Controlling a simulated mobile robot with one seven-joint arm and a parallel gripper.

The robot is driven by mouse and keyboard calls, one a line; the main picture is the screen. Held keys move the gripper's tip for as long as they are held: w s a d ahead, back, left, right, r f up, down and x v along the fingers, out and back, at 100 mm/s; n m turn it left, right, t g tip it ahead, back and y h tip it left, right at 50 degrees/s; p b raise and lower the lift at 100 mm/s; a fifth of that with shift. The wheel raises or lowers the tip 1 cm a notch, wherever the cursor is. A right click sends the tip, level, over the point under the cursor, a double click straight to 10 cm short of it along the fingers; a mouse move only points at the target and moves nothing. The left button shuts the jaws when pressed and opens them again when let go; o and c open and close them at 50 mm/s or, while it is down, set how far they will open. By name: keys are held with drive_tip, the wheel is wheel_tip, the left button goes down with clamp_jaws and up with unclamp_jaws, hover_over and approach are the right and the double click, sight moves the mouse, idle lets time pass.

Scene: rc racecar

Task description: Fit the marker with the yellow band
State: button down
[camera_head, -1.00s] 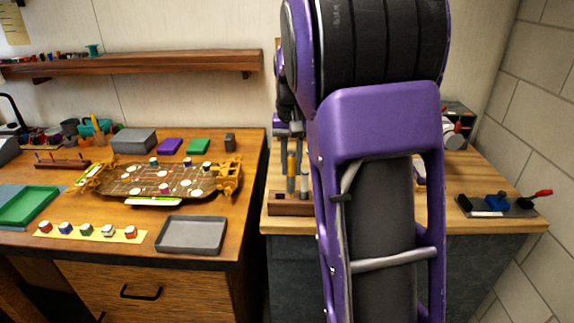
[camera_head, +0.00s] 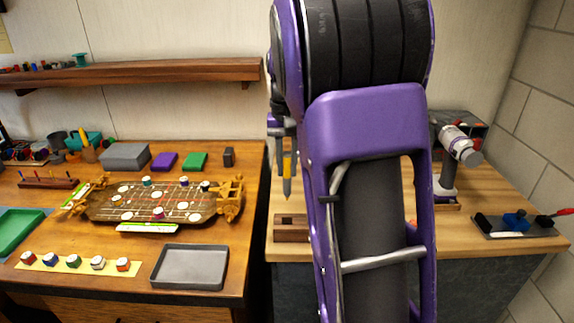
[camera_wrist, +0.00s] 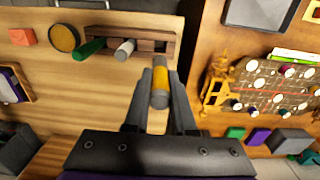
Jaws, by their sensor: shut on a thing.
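My gripper (camera_head: 285,150) is shut on a grey marker with a yellow band (camera_head: 287,168). The marker hangs upright, point down, clear above the wooden rack (camera_head: 291,220) on the right-hand bench. In the wrist view the marker (camera_wrist: 160,88) sits between the two fingers (camera_wrist: 160,100), its yellow band facing the camera. The rack (camera_wrist: 165,38) lies beyond it there, holding a green tool (camera_wrist: 90,48) and a white-grey one (camera_wrist: 125,48). The racecar chassis (camera_head: 150,203) lies on the left bench with several white-topped pegs on it. My arm hides part of the rack in the head view.
A grey tray (camera_head: 190,267) and a yellow strip of coloured caps (camera_head: 80,263) lie at the left bench's front. Grey, purple and green blocks stand behind the chassis. A gap separates the benches. A small device (camera_head: 455,150) and a clamp board (camera_head: 515,225) are at right.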

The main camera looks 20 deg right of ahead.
sight(287, 153)
drive_tip(key=shift+f+b, duration=1.7)
drive_tip(key=shift+f, duration=1.2)
drive_tip(key=shift+f+b, duration=1.25)
drive_tip(key=shift+f, duration=1.6)
drive_tip(key=c, duration=0.7)
unclamp_jaws()
drive_tip(key=shift+r, duration=0.15)
wheel_tip(287, 153, up, 17)
drive_tip(key=p, duration=0.3)
drive_tip(key=shift+r, duration=0.1)
